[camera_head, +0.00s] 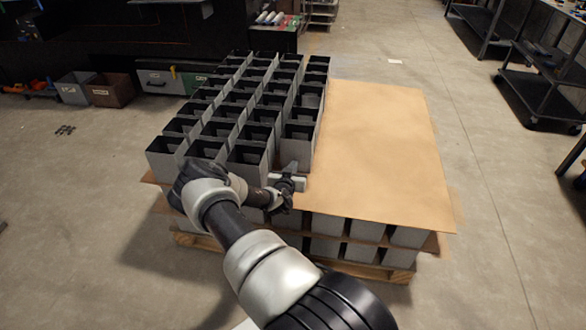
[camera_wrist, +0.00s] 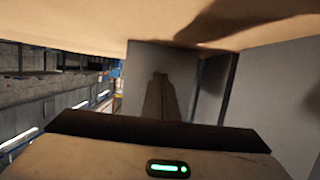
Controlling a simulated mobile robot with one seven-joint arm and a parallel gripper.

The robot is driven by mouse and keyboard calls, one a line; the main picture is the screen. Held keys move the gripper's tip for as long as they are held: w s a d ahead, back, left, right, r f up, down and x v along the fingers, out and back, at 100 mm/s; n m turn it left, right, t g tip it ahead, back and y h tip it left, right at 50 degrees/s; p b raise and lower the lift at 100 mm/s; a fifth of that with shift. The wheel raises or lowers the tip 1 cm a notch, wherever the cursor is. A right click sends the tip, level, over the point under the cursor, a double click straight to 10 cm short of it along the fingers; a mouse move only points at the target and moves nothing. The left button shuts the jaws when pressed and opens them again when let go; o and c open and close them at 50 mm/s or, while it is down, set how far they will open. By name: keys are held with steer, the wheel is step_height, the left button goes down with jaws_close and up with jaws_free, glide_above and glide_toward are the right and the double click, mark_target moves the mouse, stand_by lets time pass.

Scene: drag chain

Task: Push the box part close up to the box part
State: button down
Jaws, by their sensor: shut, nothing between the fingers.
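Grey box parts with dark open tops stand in rows on a brown cardboard sheet (camera_head: 375,150). My gripper (camera_head: 292,170) is shut and empty, low over the sheet at the front of the right-hand column. It is close in front of that column's nearest box part (camera_head: 298,152) and right of the front box part (camera_head: 247,171) of the neighbouring column. In the wrist view a grey box wall (camera_wrist: 140,65) is straight ahead, with another grey wall (camera_wrist: 265,95) close on the right and a narrow dark gap between them. Contact with the box cannot be made out.
The right half of the sheet is bare. Lower layers of box parts (camera_head: 365,230) sit beneath it on a wooden pallet (camera_head: 375,271). Dark shelf carts (camera_head: 545,75) stand far right, and bins (camera_head: 110,92) stand on the floor at the back left.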

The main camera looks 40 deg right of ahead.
mark_target(295, 157)
steer(key=shift+w+d, duration=0.85)
steer(key=shift+d, duration=0.2)
steer(key=shift+w+d+r, duration=0.7)
steer(key=shift+r, duration=0.15)
steer(key=shift+s+a, duration=0.1)
steer(key=shift+s, duration=0.1)
steer(key=shift+s+a, duration=0.1)
steer(key=shift+s+a+f+p, duration=0.45)
steer(key=shift+f+p, duration=0.1)
steer(key=shift+p, duration=0.35)
steer(key=shift+s+a+f+p, duration=0.15)
steer(key=shift+s+a+p, duration=0.25)
steer(key=shift+s+a, duration=0.35)
steer(key=shift+s+a+f+p, duration=0.1)
steer(key=shift+s+a+p, duration=0.25)
steer(key=shift+s+a, duration=0.35)
steer(key=shift+w+a, duration=0.1)
steer(key=shift+a, duration=0.1)
